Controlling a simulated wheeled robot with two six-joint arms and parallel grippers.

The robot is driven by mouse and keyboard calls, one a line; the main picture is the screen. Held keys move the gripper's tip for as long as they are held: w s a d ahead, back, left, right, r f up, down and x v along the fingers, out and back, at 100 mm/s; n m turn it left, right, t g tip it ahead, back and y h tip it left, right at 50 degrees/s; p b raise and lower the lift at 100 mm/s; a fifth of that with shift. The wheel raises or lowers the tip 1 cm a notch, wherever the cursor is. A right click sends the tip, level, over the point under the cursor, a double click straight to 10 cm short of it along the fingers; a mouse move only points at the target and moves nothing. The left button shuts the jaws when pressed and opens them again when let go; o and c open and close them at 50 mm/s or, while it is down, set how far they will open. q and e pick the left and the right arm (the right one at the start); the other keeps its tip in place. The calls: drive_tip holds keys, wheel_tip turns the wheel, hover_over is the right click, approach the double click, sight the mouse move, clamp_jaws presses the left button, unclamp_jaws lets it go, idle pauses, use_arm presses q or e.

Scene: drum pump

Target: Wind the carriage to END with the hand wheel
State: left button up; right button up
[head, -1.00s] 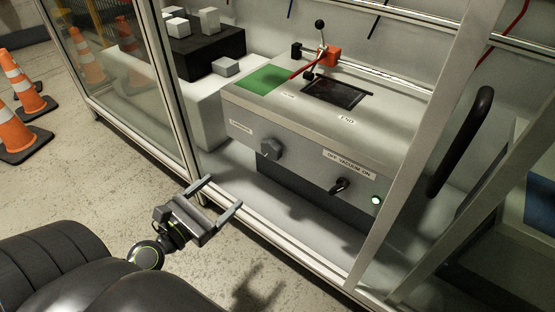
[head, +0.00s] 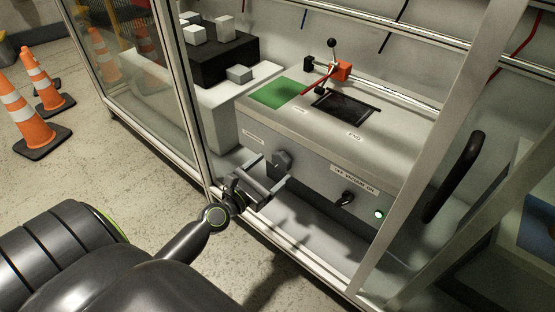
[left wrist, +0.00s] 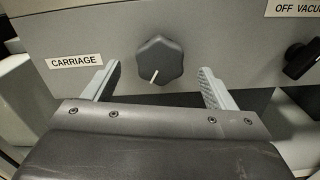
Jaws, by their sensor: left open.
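The hand wheel (head: 281,160) is a dark lobed knob on the front of the grey machine. It also shows in the left wrist view (left wrist: 159,62), beside the CARRIAGE label (left wrist: 75,62), its white mark pointing down. My left gripper (head: 274,167) is open in front of it. In the left wrist view the fingers (left wrist: 162,84) stand apart, left and right of the wheel and slightly below it; I cannot tell if they touch it. The carriage (head: 342,70), with a red block and ball-topped lever, is on the rail at the back. The END label (head: 355,137) is on the top. My right gripper is not in view.
A glass panel stands at the left. A black handle (head: 455,177) is at the right. Orange cones (head: 30,118) stand on the floor outside.

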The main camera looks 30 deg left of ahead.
sight(279, 163)
use_arm(q)
drive_tip(key=shift+w+d, duration=0.2)
drive_tip(key=shift+w, duration=1.65)
drive_tip(key=shift+c, duration=0.5)
drive_tip(key=c, duration=0.9)
drive_tip(key=shift+m, duration=0.3)
